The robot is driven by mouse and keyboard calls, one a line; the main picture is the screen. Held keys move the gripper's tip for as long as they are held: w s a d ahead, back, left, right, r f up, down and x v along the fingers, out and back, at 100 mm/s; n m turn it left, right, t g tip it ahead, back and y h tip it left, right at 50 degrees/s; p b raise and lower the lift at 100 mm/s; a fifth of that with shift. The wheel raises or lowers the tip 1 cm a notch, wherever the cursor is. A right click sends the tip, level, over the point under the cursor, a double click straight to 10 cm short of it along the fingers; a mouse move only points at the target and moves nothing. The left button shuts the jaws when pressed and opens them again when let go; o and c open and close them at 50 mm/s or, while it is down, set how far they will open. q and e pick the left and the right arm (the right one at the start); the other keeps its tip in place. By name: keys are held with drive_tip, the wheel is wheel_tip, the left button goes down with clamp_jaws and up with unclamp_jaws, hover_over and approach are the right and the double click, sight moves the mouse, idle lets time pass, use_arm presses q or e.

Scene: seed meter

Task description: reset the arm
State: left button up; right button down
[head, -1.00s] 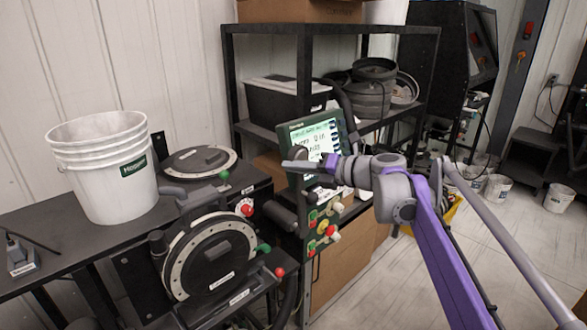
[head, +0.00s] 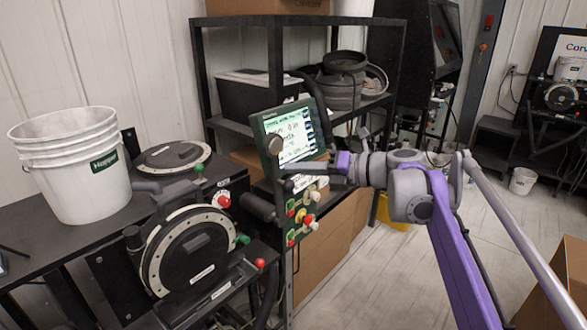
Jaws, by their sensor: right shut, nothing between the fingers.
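My right arm, purple and grey, comes in from the right. Its dark gripper (head: 290,169) is shut and empty, pointing left in front of the lower part of the green-framed control screen (head: 291,138). The fingers overlap the screen's lower edge in the picture; I cannot tell whether they touch it. Below the gripper is a panel of coloured buttons (head: 302,213). My left gripper is not in view.
The black seed meter (head: 190,250) stands on the left, with white buckets (head: 72,175) on the bench behind it. A black shelf rack (head: 275,65) holds a bin and hoses. Open floor (head: 400,280) lies to the right.

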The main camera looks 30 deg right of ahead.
drive_tip(key=shift+a, duration=0.1)
drive_tip(key=s+a+f+n+g+h, duration=0.25)
drive_tip(key=s+a+f+n, duration=0.3)
drive_tip(key=f+n, duration=0.3)
drive_tip(key=s+a+f+n+g+h, duration=0.1)
drive_tip(key=s+a+f+n+g, duration=0.25)
drive_tip(key=a+f+n, duration=0.45)
drive_tip(key=s+f+n+h, duration=0.3)
drive_tip(key=s+f+n, duration=0.4)
drive_tip(key=f+n, duration=0.2)
drive_tip(key=s+f+n+g+h, duration=0.1)
drive_tip(key=s+f+n+h, duration=0.2)
drive_tip(key=s+f+n, duration=0.5)
drive_tip(key=f+n, duration=0.1)
drive_tip(key=n, duration=0.5)
drive_tip(key=shift+s+d+f, duration=0.15)
drive_tip(key=shift+s+f, duration=0.1)
drive_tip(key=shift+s, duration=0.05)
drive_tip(key=shift+w+n, duration=0.1)
drive_tip(key=shift+n, duration=0.25)
